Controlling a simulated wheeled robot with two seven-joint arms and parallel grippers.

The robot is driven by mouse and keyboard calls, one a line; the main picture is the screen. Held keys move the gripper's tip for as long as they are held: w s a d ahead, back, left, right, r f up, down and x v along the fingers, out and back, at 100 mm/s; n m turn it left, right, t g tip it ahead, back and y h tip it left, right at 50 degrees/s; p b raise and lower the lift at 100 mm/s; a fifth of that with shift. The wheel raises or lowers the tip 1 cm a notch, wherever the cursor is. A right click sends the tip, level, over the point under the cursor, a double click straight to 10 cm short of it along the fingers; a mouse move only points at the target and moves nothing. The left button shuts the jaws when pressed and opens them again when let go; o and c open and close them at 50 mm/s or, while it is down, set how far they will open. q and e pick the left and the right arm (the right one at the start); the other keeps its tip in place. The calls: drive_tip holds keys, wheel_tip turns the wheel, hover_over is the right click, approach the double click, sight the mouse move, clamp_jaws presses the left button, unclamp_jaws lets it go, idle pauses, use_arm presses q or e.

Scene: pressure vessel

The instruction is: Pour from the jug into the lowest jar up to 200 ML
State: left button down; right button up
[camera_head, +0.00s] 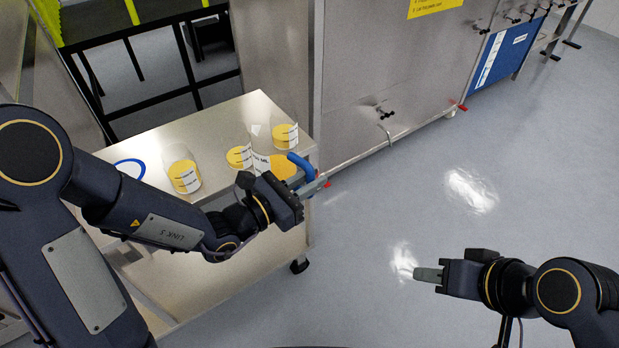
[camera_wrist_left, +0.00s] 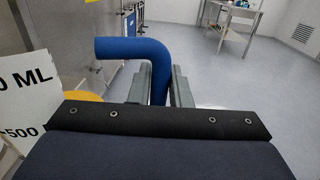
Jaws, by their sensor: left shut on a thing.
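My left gripper (camera_head: 318,186) is shut on the blue handle (camera_head: 301,164) of the jug; the blue handle (camera_wrist_left: 158,72) also stands between its fingers in the left wrist view. The jug's yellow contents (camera_head: 283,167) and white scale label (camera_wrist_left: 25,95) show beside the gripper; the rest is hidden. Clear jars with yellow contents and white labels stand on the table: one at left (camera_head: 184,175), one in the middle (camera_head: 239,157), one at the back right (camera_head: 285,136). Their exact levels are too small to read. My right gripper (camera_head: 428,274) is over the floor, away from the table; its finger gap is unclear.
The steel table (camera_head: 235,262) carries the jars. A blue ring-shaped thing (camera_head: 130,168) lies at its left, partly behind my arm. A steel cabinet (camera_head: 385,70) with valves stands behind and right. Open floor (camera_head: 480,190) lies right of the table.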

sight(297, 159)
use_arm(q)
drive_tip(key=r+p, duration=0.1)
drive_tip(key=r+n+p, duration=0.1)
drive_tip(key=a+r+n+p, duration=0.1)
drive_tip(key=shift+w, duration=0.4)
drive_tip(key=r+n+p, duration=0.1)
drive_tip(key=w+a+r+n+p, duration=0.1)
drive_tip(key=p, duration=0.1)
drive_tip(key=shift+a+t, duration=0.1)
drive_tip(key=shift+t, duration=0.3)
drive_tip(key=shift+f, duration=0.1)
drive_tip(key=shift+w+a+r+n, duration=0.15)
drive_tip(key=shift+a+r+n, duration=0.05)
drive_tip(key=shift+r+n, duration=0.15)
drive_tip(key=shift+w+a+r+n+h+p, duration=0.35)
drive_tip(key=shift+r+n+p, duration=0.25)
drive_tip(key=shift+p, duration=0.45)
